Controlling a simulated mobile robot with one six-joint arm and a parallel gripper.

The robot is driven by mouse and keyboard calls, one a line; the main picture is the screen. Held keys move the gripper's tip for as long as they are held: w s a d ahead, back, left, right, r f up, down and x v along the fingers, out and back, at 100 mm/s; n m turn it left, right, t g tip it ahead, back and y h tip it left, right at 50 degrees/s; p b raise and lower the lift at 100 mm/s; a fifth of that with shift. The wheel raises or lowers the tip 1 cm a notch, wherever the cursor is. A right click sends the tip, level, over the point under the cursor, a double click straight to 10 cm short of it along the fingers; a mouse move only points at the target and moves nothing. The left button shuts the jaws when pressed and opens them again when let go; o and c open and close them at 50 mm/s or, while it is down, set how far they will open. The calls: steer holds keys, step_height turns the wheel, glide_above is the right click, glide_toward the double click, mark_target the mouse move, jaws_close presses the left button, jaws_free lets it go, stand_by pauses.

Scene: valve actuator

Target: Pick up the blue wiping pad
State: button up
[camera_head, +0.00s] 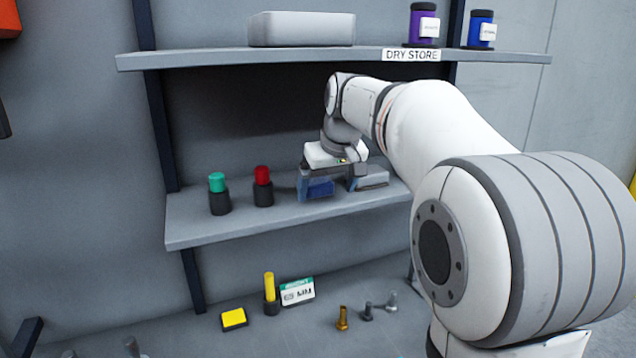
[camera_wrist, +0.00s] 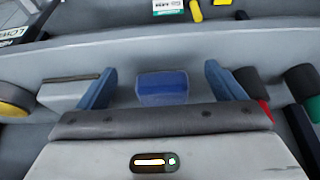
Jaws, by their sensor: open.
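The blue wiping pad (camera_head: 318,187) lies on the middle shelf (camera_head: 240,230) in the head view, partly hidden behind my gripper. In the wrist view the blue pad (camera_wrist: 162,88) shows between the two blue fingers. My gripper (camera_head: 328,189) is over the middle shelf, with its fingers apart. In the wrist view my gripper (camera_wrist: 165,88) is open, with a gap on each side of the pad. No contact with the pad shows.
A grey block (camera_head: 372,178) lies right of the pad. Red-topped (camera_head: 263,186) and green-topped (camera_head: 218,194) containers stand left of it. The upper shelf (camera_head: 290,60) overhangs my arm. A yellow pad (camera_head: 234,319) and several bolts are on the lower surface.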

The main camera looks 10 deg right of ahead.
mark_target(319, 182)
steer(key=w, duration=0.2)
steer(key=w+p, duration=0.1)
steer(key=w, duration=0.1)
steer(key=shift+w+a, duration=0.1)
steer(key=shift+a, duration=0.3)
steer(key=shift+w+f+p, duration=0.1)
steer(key=shift+f+p, duration=0.25)
steer(key=shift+f, duration=0.25)
steer(key=shift+c, duration=0.3)
steer(key=c, duration=1)
steer(key=shift+r, duration=0.1)
steer(key=shift+r, duration=0.4)
steer(key=shift+s+r+b, duration=0.2)
steer(key=shift+s+b, duration=0.05)
steer(key=shift+b, duration=0.2)
steer(key=s+d+b, duration=0.3)
steer(key=s+b, duration=0.2)
steer(key=s, duration=1.2)
steer(key=shift+d, duration=0.2)
